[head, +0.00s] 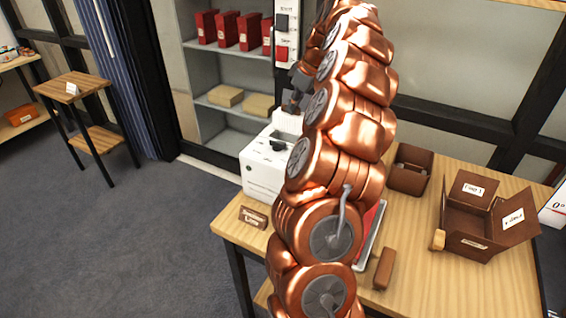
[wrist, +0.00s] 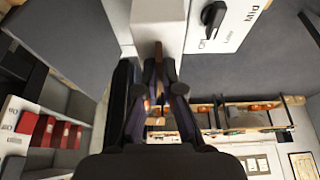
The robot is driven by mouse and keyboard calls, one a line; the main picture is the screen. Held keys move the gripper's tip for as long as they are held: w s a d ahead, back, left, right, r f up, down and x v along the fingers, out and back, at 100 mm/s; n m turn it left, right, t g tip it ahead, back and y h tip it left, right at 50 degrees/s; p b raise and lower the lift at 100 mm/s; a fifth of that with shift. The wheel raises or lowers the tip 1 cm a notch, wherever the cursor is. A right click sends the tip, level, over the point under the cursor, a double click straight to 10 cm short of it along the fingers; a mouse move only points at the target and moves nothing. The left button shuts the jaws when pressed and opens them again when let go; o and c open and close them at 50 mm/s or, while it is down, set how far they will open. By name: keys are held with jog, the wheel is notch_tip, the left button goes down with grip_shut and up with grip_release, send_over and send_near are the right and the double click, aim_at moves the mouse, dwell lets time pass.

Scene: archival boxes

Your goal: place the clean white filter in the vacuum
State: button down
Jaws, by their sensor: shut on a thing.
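The vacuum (head: 262,170) is a white box with a dark knob, on the near left part of the wooden table in the head view. Its knob face (wrist: 232,28) shows at the top of the wrist view. My gripper (head: 292,103) is over the back of the vacuum, partly hidden by my arm.
An open brown box (head: 470,220) stands at the table's right, a smaller brown box (head: 410,170) at its back. A small label block (head: 254,217) lies at the front left corner. A shelf with red boxes (head: 228,28) stands behind.

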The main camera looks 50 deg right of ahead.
aim_at(302, 116)
jog(key=shift+w+f, duration=0.3)
jog(key=shift+f, duration=0.35)
notch_tip(302, 116, down, 9)
jog(key=shift+f+p, duration=0.1)
jog(key=shift+p, duration=1.05)
jog(key=shift+f, duration=0.25)
jog(key=shift+f, duration=0.15)
jog(key=c, duration=1.3)
grip_release()
jog(key=b+v, duration=0.3)
jog(key=v, duration=0.9)
